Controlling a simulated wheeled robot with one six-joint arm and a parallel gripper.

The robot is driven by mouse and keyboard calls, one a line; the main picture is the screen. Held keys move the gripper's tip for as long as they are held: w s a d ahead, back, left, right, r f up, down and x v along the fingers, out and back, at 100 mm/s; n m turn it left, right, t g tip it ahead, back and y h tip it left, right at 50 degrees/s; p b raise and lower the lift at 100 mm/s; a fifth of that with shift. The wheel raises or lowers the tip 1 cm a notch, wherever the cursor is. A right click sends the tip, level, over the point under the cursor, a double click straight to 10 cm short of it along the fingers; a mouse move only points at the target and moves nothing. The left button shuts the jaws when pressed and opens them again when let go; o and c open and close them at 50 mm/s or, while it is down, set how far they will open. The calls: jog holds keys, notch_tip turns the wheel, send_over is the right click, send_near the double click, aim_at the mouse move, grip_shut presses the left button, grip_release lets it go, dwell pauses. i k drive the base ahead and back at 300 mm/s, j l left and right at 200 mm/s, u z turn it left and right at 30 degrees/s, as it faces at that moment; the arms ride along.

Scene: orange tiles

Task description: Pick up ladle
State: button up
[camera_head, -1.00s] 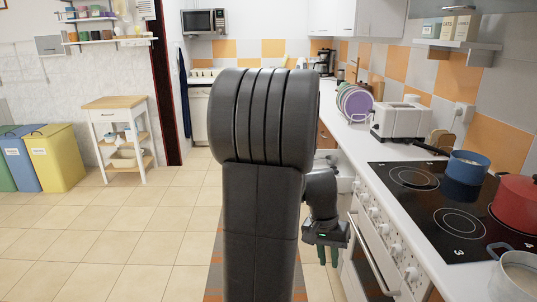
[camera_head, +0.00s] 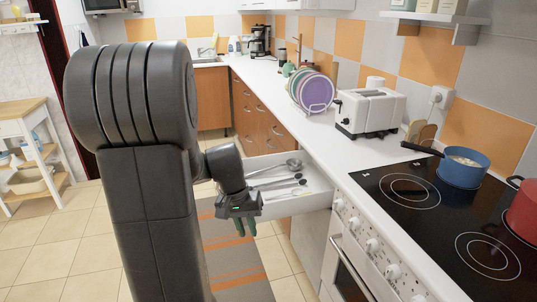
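An open white drawer (camera_head: 298,209) juts out from the counter, left of the stove. Several long utensils lie in it. The one farthest back has a round grey metal head and looks like the ladle (camera_head: 293,163); its handle runs left, partly behind my arm. The gripper is apart from the ladle.
The stove (camera_head: 440,215) holds a blue pot (camera_head: 464,168) and a red pot (camera_head: 525,212). A toaster (camera_head: 370,112) and a plate rack (camera_head: 315,90) stand on the counter. A striped rug (camera_head: 235,262) lies on the floor below. A wooden-topped cart (camera_head: 22,110) is at the left.

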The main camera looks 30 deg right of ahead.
aim_at(294, 164)
jog(key=i, duration=1.6)
jog(key=i+z, duration=0.15)
jog(key=i, duration=0.3)
jog(key=i+j+z, duration=0.15)
jog(key=i, duration=0.35)
jog(key=i+j+z, duration=0.15)
jog(key=i, duration=0.3)
jog(key=z, duration=1.8)
